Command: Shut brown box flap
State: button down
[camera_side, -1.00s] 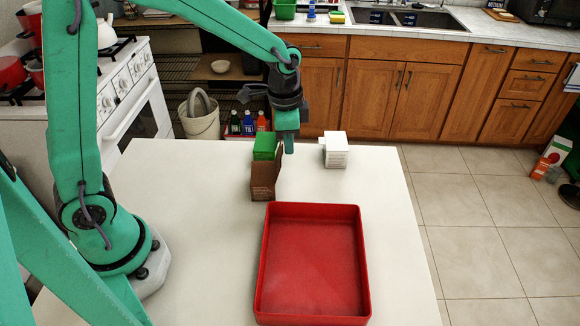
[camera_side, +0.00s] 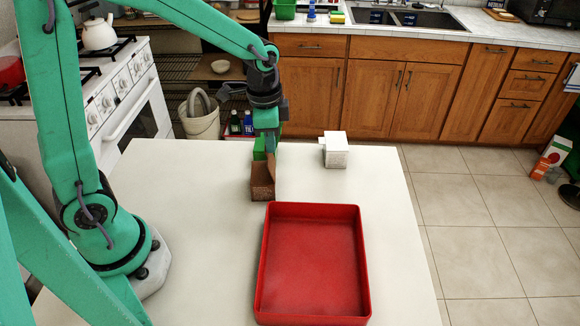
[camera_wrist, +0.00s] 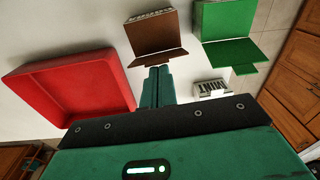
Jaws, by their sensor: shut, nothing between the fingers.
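The brown box (camera_side: 262,190) stands on the white table, behind the red tray.
The red tray (camera_side: 261,265) is in front of the brown box. A green box (camera_side: 259,150) stands just behind it, partly hidden by my gripper. A white box (camera_side: 336,153) with a side flap is to the right.

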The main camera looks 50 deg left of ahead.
jog(key=shift+s+a+f, duration=0.25)
jog(key=shift+s+a, duration=0.35)
jog(key=shift+s, duration=0.15)
jog(key=shift+s+a+f, duration=0.25)
jog(key=shift+s+a, duration=0.35)
jog(key=shift+s, duration=0.1)
jog(key=shift+s+a+f, duration=0.85)
jog(key=shift+s+f, duration=0.15)
jog(key=shift+f, duration=0.05)
jog(key=shift+w+d+f, duration=0.1)
jog(key=shift+w+d+f, duration=0.2)
jog(key=shift+w+d, duration=0.2)
jog(key=shift+w, duration=0.05)
jog(key=shift+r, duration=0.1)
